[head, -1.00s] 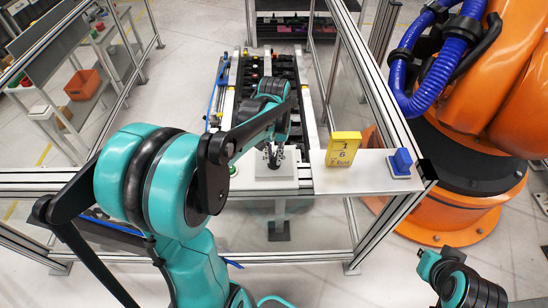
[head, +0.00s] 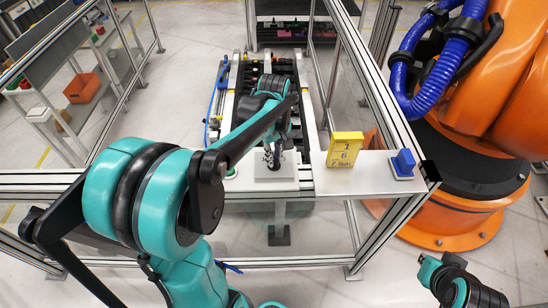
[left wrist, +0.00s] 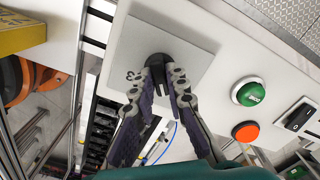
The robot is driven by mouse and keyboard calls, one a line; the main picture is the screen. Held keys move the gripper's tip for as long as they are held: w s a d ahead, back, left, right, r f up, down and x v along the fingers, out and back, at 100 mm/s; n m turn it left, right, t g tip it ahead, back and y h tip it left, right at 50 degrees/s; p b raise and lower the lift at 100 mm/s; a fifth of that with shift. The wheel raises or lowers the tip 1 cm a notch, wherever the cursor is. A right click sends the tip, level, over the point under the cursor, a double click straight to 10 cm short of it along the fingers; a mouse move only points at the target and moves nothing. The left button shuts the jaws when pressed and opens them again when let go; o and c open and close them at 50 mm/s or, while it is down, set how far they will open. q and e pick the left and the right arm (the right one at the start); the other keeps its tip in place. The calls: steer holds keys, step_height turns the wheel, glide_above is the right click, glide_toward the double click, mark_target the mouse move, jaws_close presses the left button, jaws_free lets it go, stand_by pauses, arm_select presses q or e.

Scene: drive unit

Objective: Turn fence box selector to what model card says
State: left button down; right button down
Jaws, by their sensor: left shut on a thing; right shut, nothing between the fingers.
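The selector is a black knob (left wrist: 158,60) on a light grey square plate (left wrist: 195,52) on the fence box. My left gripper (left wrist: 160,82) comes down over the knob, its fingers closed on it. Small dark marks beside the knob are partly covered by a finger and hard to read. In the head view my left gripper (head: 273,158) is at the white box (head: 272,186), and it hides the knob. The yellow model card (head: 344,149) stands to the right on the white ledge; its lettering is too small to read surely.
A green button (left wrist: 250,92), an orange-red button (left wrist: 246,131) and a black switch (left wrist: 298,117) sit beside the plate. A blue block (head: 403,162) stands right of the card. Fence rails (head: 385,120) and a large orange robot (head: 470,190) are at the right.

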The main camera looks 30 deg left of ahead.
arm_select(q)
steer(key=shift+n, duration=1.2)
steer(key=c, duration=1.5)
jaws_free()
steer(key=shift+c, duration=0.2)
step_height(320, 180, up, 12)
